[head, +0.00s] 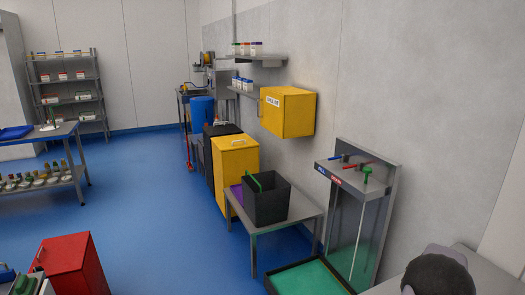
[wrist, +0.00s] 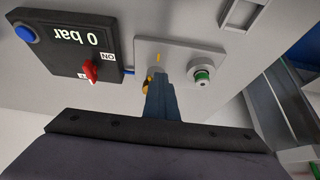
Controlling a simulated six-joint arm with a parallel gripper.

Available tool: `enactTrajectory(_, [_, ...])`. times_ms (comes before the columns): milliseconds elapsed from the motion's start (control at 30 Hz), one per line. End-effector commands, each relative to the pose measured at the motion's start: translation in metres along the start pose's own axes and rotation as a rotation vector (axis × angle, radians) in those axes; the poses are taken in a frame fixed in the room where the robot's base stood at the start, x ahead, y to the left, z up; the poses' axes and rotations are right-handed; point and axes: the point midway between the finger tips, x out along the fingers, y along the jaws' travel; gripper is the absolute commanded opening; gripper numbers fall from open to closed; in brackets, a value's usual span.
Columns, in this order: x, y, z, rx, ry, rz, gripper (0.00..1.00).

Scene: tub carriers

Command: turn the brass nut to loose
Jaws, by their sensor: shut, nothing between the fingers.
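In the wrist view, my gripper (wrist: 159,80) is shut and empty, its dark blue-grey fingers together in front of a light grey plate (wrist: 185,52). A small piece of brass (wrist: 147,88) shows at the left edge of the fingers. It looks like the brass nut, mostly hidden behind them. I cannot tell whether the fingers touch it. A short yellow mark (wrist: 158,57) is on the plate just past the fingertips. I cannot make out the nut in the head view.
Beside the plate is a black panel (wrist: 63,42) reading "0 bar", upside down, with a red knob (wrist: 90,70). A blue button (wrist: 22,33) is at its far left. A green-ringed fitting (wrist: 202,77) sits right of the fingers. A metal frame (wrist: 285,100) stands further right.

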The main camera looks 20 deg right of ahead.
Motion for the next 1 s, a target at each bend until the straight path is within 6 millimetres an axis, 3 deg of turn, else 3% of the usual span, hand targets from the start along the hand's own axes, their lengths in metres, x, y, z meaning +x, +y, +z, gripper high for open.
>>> enactTrajectory(1000, [0.001,0.021,-0.004,0.002,0.004,-0.001,0.0])
